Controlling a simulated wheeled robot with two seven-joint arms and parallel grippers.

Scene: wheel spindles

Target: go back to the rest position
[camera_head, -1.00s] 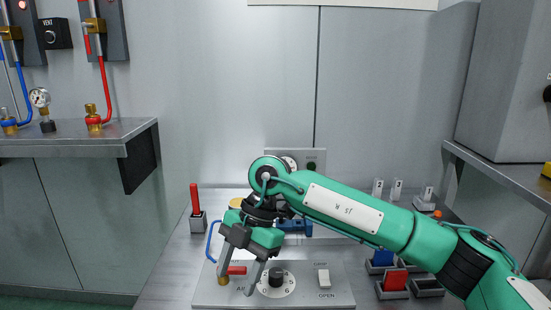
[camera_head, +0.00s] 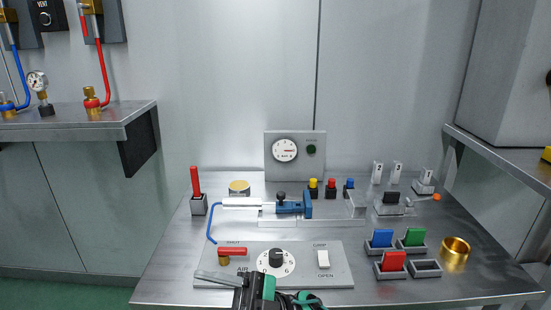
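My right gripper (camera_head: 215,279) is low at the bottom middle of the head view, in front of the control panel (camera_head: 335,272). Its grey fingers point left and overlap edge-on, so I cannot tell whether they are open or shut; no held object shows. Only a little of its green and black arm is visible at the bottom edge. My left gripper is not in view.
The metal bench holds a blue clamp fixture (camera_head: 292,207), a red-handled tool (camera_head: 195,183), a gauge box (camera_head: 295,152), coloured blocks in trays (camera_head: 392,276) and a brass cup (camera_head: 455,250). Shelves stand left (camera_head: 75,135) and right (camera_head: 500,160). Space above the bench is clear.

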